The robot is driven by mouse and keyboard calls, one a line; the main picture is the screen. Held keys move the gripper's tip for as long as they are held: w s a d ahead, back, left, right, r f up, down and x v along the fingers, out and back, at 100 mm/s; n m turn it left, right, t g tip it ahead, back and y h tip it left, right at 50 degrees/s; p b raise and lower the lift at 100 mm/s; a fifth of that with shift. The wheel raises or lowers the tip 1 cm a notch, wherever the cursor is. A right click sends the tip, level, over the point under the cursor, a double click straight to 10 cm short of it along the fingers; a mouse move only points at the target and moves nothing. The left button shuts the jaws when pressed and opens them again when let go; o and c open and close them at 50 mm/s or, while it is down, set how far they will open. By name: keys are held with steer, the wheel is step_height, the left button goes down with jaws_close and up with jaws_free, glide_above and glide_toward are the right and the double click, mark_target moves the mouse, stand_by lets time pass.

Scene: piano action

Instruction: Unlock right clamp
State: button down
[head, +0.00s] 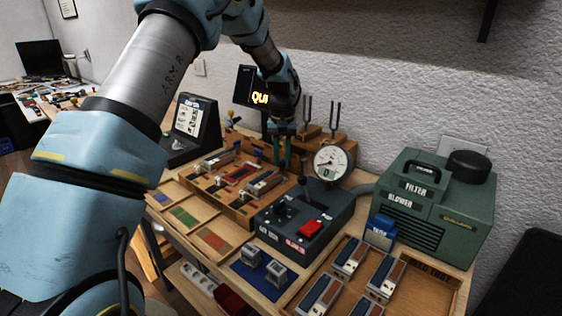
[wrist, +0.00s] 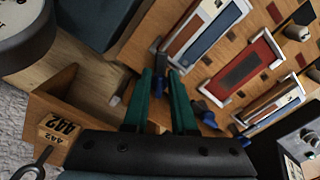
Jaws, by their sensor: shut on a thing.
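My gripper (head: 283,164) reaches down to the rear right part of the wooden bench fixture (head: 232,208). Other blue clamp levers (wrist: 208,117) stand farther right in the wrist view, beside a red module (wrist: 245,68).
A round dial gauge (head: 332,162) stands close right of my gripper. Tuning forks (head: 334,117) rise behind it. A dark control box (head: 305,222) with a red switch is in front. A green filter blower (head: 436,208) and a module tray (head: 440,280) are at the right.

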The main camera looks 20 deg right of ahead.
steer(key=n, duration=0.5)
steer(key=shift+d+n+b, duration=0.3)
steer(key=shift+d, duration=0.1)
steer(key=n, duration=0.5)
steer(key=shift+w+d+n, duration=0.1)
steer(key=shift+d+n, duration=0.15)
steer(key=shift+n, duration=0.05)
steer(key=c, duration=0.8)
jaws_free()
steer(key=shift+o, duration=0.2)
step_height(320, 180, up, 11)
steer(key=b, duration=0.2)
